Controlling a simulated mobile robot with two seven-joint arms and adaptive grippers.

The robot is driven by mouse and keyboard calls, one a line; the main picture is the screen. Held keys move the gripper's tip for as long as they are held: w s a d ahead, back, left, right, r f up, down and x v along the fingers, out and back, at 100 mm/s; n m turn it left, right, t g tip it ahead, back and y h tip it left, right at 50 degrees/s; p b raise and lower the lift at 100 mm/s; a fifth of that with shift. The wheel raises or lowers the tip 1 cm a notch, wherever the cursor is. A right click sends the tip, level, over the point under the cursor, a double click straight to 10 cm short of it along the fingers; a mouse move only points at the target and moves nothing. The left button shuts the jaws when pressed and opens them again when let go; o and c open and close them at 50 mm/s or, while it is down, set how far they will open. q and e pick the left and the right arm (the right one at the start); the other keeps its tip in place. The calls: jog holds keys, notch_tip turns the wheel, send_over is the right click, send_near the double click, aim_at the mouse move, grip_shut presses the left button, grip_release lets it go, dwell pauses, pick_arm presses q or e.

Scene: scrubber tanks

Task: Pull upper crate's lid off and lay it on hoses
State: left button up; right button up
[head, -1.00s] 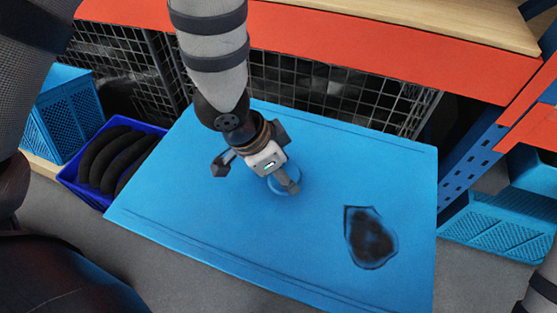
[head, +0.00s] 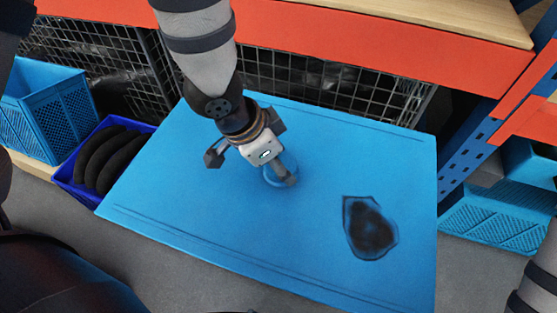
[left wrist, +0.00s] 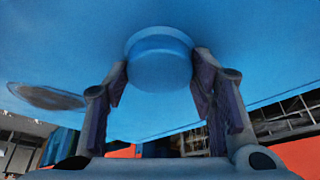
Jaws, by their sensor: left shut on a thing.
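The lid (head: 200,225) is a large flat blue sheet with a dark irregular patch (head: 370,230) right of centre and a round blue knob (head: 271,180). My left gripper (head: 252,167) is over the lid's middle with its fingers around the knob. The left wrist view shows the knob (left wrist: 160,62) between the two fingers and the lid (left wrist: 260,50) spread beyond it. The hoses (head: 110,158) are thick black curved tubes in a dark blue bin left of the lid. Whatever lies under the lid is hidden, and I cannot tell which crate is the upper one. My right gripper is out of view.
A light blue mesh crate (head: 45,110) stands at the left, beside the hose bin (head: 75,185). A black wire cage (head: 330,85) and an orange shelf beam (head: 380,45) run behind the lid. Blue crates (head: 505,210) sit by a blue post at the right. Grey floor shows in front.

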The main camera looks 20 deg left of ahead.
pick_arm(q)
jog(key=shift+r, duration=0.15)
jog(key=shift+r, duration=2.5)
jog(key=shift+f, duration=0.1)
